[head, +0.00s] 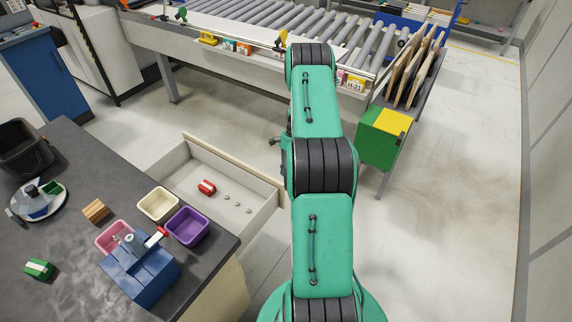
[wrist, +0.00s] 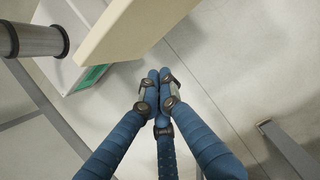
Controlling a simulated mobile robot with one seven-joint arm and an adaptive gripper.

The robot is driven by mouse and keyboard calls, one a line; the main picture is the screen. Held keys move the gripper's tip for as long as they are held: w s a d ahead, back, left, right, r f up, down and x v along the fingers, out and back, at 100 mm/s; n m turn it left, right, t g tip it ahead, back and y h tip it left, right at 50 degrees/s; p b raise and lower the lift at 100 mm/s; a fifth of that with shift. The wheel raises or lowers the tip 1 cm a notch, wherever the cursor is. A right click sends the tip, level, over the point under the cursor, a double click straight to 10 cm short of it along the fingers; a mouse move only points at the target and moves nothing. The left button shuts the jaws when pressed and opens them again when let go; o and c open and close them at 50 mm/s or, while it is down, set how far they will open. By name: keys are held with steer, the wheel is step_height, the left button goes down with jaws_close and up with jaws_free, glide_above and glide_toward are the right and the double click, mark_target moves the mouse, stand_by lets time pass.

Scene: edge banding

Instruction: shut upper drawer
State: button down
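The upper drawer (head: 262,184) stands pulled out from under the dark worktop in the head view, its pale front facing up and right. Inside it lie a red item (head: 207,187) and several small metal pieces. My gripper (wrist: 160,76) shows in the wrist view with its blue fingers drawn together at the tips and nothing visible between them. A cream panel (wrist: 130,25), which looks like the drawer front, is just beyond the fingertips at upper left; I cannot tell if they touch. In the head view my arm mostly hides the gripper.
The dark worktop (head: 75,235) carries a blue block-like fixture (head: 140,270), small purple (head: 187,226), cream and pink bins, and a black bin. A roller conveyor (head: 250,30) runs along the back. A green and yellow box (head: 384,137) stands right of my arm. Floor at right is clear.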

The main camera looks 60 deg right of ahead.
steer(key=a, duration=0.1)
steer(key=a+f, duration=0.1)
steer(key=a, duration=0.1)
steer(key=a+f, duration=0.1)
steer(key=shift+a+b, duration=0.35)
steer(key=shift+a, duration=0.05)
steer(key=a+p, duration=0.2)
steer(key=a, duration=3.3)
steer(key=shift+a+p, duration=0.2)
steer(key=shift+p, duration=0.1)
steer(key=shift+d, duration=0.1)
